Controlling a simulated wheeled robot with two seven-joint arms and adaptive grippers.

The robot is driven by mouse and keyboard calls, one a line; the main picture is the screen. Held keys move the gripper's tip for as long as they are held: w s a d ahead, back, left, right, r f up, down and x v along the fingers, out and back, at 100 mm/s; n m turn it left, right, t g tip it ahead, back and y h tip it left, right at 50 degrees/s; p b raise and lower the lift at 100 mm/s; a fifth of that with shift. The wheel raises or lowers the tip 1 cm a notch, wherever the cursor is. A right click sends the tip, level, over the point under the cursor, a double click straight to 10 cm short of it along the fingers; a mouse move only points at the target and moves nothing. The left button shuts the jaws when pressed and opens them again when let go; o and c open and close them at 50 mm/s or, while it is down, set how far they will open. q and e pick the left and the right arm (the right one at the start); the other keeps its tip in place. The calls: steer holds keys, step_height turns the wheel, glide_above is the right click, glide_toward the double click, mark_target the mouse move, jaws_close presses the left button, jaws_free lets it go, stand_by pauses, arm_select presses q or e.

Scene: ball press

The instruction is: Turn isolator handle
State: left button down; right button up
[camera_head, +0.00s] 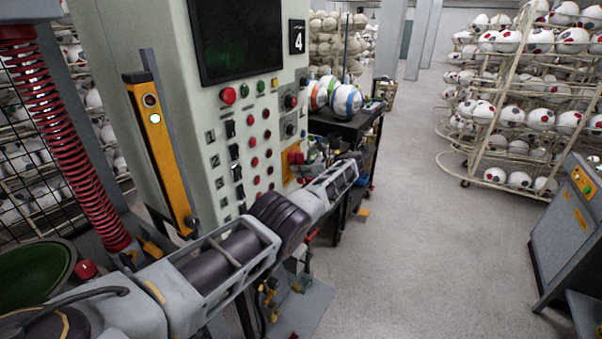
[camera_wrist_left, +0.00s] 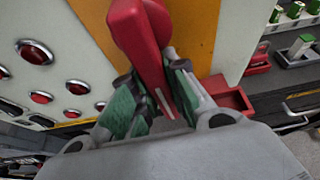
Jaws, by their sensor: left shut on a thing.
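The red isolator handle (camera_wrist_left: 140,35) sits in front of a yellow plate (camera_wrist_left: 195,35) on the press's pale panel. In my left wrist view, my left gripper (camera_wrist_left: 150,82) has its green-padded fingers on either side of the handle's lower part and is shut on it. The handle slants slightly, with its rounded end at the top of that view. In the head view, the yellow plate (camera_head: 287,163) with a bit of red shows low on the cabinet's right side, and my left arm reaches across toward it. My right gripper is not in view.
The cabinet carries a screen (camera_head: 238,38), several red buttons and a yellow light-curtain bar (camera_head: 158,145). A dark cart (camera_head: 345,125) with coloured balls stands just beyond the isolator. A grey console (camera_head: 570,225) is at right. Open floor (camera_head: 430,200) lies between.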

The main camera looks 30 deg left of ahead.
arm_select(q)
steer(key=shift+s+f+m+b, duration=0.1)
steer(key=shift+s+m+b, duration=0.1)
steer(key=shift+m+b, duration=0.15)
stand_by(0.4)
steer(key=c, duration=1.4)
jaws_free()
steer(key=shift+v, duration=6.05)
steer(key=shift+w+a, duration=0.1)
steer(key=shift+w, duration=0.05)
